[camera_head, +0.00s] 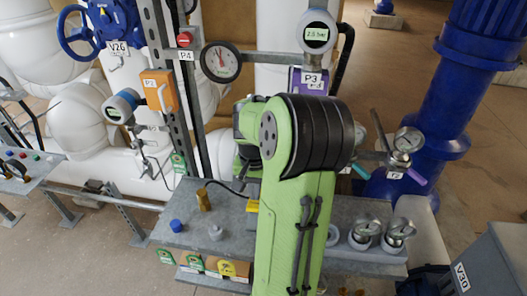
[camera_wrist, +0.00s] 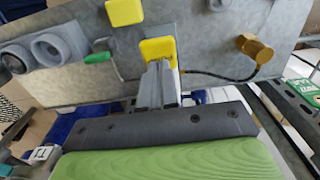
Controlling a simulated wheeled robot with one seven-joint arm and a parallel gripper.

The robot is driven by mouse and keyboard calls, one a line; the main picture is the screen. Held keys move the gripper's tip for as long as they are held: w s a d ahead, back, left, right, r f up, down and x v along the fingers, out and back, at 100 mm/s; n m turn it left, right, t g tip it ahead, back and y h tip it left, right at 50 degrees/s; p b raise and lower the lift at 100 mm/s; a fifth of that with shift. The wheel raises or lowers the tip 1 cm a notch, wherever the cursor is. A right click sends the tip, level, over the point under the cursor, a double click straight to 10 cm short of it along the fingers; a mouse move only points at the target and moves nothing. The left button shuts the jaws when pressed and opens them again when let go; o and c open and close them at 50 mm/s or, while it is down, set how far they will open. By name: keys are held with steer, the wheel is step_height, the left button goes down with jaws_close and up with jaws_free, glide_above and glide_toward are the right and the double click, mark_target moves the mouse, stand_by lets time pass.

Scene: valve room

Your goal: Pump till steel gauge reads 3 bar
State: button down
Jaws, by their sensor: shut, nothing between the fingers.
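A round digital gauge (camera_head: 317,33) with a pale face stands at the top, above a purple block tagged P3; its display looks like 2.5 bar. A steel-rimmed dial gauge (camera_head: 408,140) is on the right; its needle is too small to read. I cannot tell which is the steel gauge. My gripper (camera_wrist: 160,75) shows in the wrist view, shut and empty. Its tips are at a yellow block (camera_wrist: 158,48); contact is unclear. My arm hides the gripper in the head view. No pump can be clearly identified.
The grey bench (camera_head: 180,238) holds a brass fitting (camera_head: 203,199) with a black cable, a blue cap (camera_head: 176,226) and two loose gauges (camera_head: 365,233). A black-rimmed dial (camera_head: 220,62) and an orange box (camera_head: 160,90) stand behind. A blue pipe (camera_head: 440,100) rises on the right.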

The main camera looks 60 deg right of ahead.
steer(key=shift+r+p, duration=0.3)
steer(key=shift+r, duration=0.5)
step_height(320, 180, up, 4)
steer(key=p, duration=0.3)
steer(key=shift+p, duration=0.35)
